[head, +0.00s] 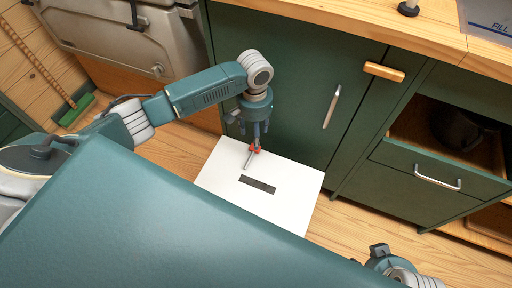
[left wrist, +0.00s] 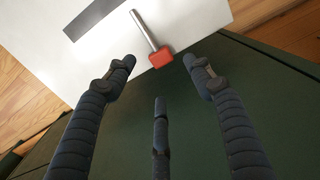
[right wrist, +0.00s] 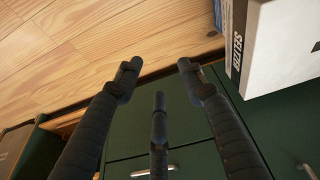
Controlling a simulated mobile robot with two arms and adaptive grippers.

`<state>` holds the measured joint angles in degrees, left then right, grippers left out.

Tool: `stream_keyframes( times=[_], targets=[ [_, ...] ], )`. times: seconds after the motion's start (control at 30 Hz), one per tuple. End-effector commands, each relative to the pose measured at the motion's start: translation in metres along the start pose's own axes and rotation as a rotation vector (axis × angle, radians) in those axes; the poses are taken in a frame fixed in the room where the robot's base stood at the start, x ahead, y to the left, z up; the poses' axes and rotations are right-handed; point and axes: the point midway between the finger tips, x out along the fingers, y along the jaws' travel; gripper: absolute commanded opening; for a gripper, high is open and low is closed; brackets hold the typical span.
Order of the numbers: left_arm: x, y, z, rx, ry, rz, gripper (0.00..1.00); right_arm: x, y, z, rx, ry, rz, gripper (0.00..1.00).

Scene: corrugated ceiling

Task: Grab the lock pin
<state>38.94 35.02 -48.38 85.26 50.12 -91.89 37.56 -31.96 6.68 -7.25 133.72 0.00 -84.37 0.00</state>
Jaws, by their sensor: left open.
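The lock pin (head: 248,159) has a silver shaft and a red head. It lies on or just above a white board (head: 290,178) on the floor. My left gripper (head: 254,134) points down close to the red head. In the left wrist view the lock pin (left wrist: 160,56) has its red head just beyond and between the open fingertips (left wrist: 160,62), with nothing between the fingers. The shaft points away from the gripper. My right gripper (head: 379,252) is at the lower right of the head view. In the right wrist view its fingers (right wrist: 158,66) are apart and empty.
A dark strip (head: 258,184) marks the board. A green cabinet (head: 290,90) stands right behind it, with a metal handle (head: 332,106). A drawer (head: 430,170) is at the right. A grey case (head: 110,35) is at the upper left. A white box (right wrist: 280,45) shows in the right wrist view.

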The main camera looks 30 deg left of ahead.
Motion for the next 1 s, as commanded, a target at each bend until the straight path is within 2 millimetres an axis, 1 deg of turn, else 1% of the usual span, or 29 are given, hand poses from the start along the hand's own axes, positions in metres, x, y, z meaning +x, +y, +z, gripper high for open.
stream_keyframes(
  times=[0.03, 0.1, 0.2, 0.3, 0.43, 0.57, 0.6, 0.7, 0.8, 0.93, 0.97, 1.0],
  targets=[
    [0.011, 0.0, 0.0, -0.001, -0.001, 0.0, 0.53, -0.007, 0.0, 0.0, 0.0, 0.007, 0.001, 0.4],
    [0.019, 0.0, 0.0, 0.0, 0.0, 0.0, 0.53, -0.018, 0.001, -0.001, 0.001, 0.012, 0.002, 0.4],
    [0.026, 0.0, -0.001, -0.001, 0.001, 0.0, 0.53, -0.029, 0.001, 0.0, 0.001, 0.015, 0.003, 0.4],
    [0.03, 0.0, -0.001, 0.0, 0.002, 0.0, 0.53, -0.033, 0.002, 0.0, 0.002, 0.016, 0.003, 0.4],
    [0.041, 0.0, -0.001, 0.0, 0.001, 0.0, 0.53, -0.027, 0.001, 0.002, 0.002, 0.015, 0.004, 0.4],
    [0.062, -0.001, -0.002, 0.0, 0.0, -0.001, 0.53, -0.017, 0.001, 0.005, 0.002, 0.015, 0.004, 0.4],
    [0.068, -0.001, -0.002, 0.0, 0.001, 0.0, 0.53, -0.015, 0.001, 0.003, 0.001, 0.026, 0.003, 0.4],
    [0.079, 0.0, -0.002, 0.001, 0.001, 0.0, 0.53, -0.012, -0.001, -0.013, -0.001, 0.085, 0.001, 0.4],
    [0.081, 0.0, -0.002, 0.001, 0.003, 0.0, 0.53, -0.012, -0.001, -0.018, -0.001, 0.104, 0.0, 0.4],
    [0.08, 0.0, -0.002, 0.001, 0.003, 0.0, 0.53, -0.013, -0.001, -0.018, -0.001, 0.103, 0.0, 0.4],
    [0.08, 0.0, -0.002, 0.001, 0.003, 0.0, 0.51, -0.013, -0.001, -0.018, -0.001, 0.103, 0.0, 0.4],
    [0.08, 0.0, -0.002, 0.001, 0.003, 0.0, 0.43, -0.013, -0.001, -0.018, -0.001, 0.103, 0.0, 0.4]
  ],
)
